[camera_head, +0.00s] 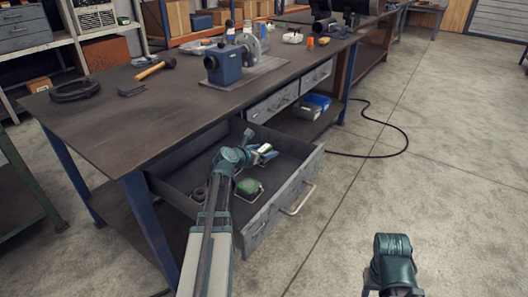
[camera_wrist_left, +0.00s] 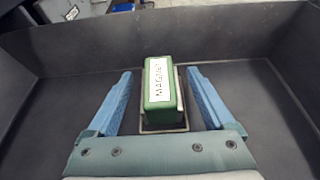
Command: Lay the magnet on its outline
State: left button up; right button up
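The magnet (camera_wrist_left: 159,85) is a green block with a white label reading MAGNET. In the left wrist view it stands on the drawer floor, over a pale rectangular outline (camera_wrist_left: 163,132) whose near and right edges show around its base. My left gripper (camera_wrist_left: 161,80) is open, with one blue finger on each side of the magnet and a visible gap on both sides. In the head view my left gripper (camera_head: 267,153) is low inside the open drawer, and the magnet is small and partly hidden there. My right arm shows at bottom right, its fingers out of view.
The open drawer (camera_head: 262,220) has walls close around my left gripper. Another green item (camera_head: 249,187) lies in it, nearer the front. The workbench (camera_head: 150,110) above carries a vise (camera_head: 224,65) and a hammer (camera_head: 156,69).

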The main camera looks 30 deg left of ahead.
pick_arm(q)
jog(key=shift+r, duration=0.15)
jog(key=shift+s+r+p, duration=0.2)
jog(key=shift+p, duration=0.15)
jog(key=p+v, duration=0.4)
jog(key=v, duration=0.6)
jog(key=shift+s, duration=0.25)
jog(key=shift+s+a+r, duration=0.1)
jog(key=shift+s+r, duration=0.1)
jog(key=shift+s, duration=0.3)
